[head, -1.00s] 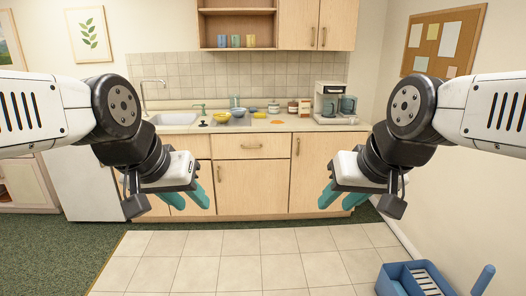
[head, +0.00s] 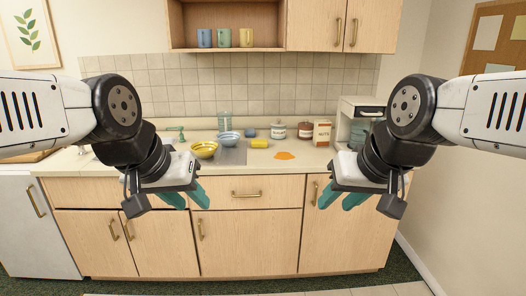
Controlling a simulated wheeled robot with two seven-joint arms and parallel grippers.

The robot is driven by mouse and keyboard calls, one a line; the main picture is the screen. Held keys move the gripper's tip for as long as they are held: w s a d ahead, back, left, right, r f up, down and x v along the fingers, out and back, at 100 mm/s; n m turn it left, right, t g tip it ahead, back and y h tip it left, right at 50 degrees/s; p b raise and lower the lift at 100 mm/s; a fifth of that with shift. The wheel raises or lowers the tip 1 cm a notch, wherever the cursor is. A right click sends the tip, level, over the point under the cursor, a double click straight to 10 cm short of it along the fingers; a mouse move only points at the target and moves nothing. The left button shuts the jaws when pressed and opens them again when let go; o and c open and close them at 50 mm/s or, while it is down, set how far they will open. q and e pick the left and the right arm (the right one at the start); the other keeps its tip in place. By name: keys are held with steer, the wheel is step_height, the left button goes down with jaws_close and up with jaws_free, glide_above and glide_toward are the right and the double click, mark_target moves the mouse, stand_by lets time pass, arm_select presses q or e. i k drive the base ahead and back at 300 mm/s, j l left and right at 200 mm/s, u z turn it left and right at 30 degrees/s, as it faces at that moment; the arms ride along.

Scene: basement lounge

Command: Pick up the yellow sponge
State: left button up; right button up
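The yellow sponge (head: 259,144) lies on the counter in the head view, right of the bowls and left of an orange spill (head: 285,155). Nothing covers it. My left gripper (head: 187,196) hangs in front of the counter, lower and to the left of the sponge. Its teal fingers are apart with nothing between them. My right gripper (head: 343,197) hangs in front of the counter, lower and to the right of the sponge. Its teal fingers are also apart and empty.
A yellow bowl (head: 204,149) and a light blue bowl (head: 229,138) stand left of the sponge. Canisters (head: 304,130), a nuts box (head: 322,133) and a coffee maker (head: 358,119) stand to the right. Cabinet doors and drawers (head: 246,193) front the counter (head: 310,160).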

mark_target(255, 143)
steer(key=i, duration=1.85)
steer(key=i+z, duration=0.3)
steer(key=i, duration=0.15)
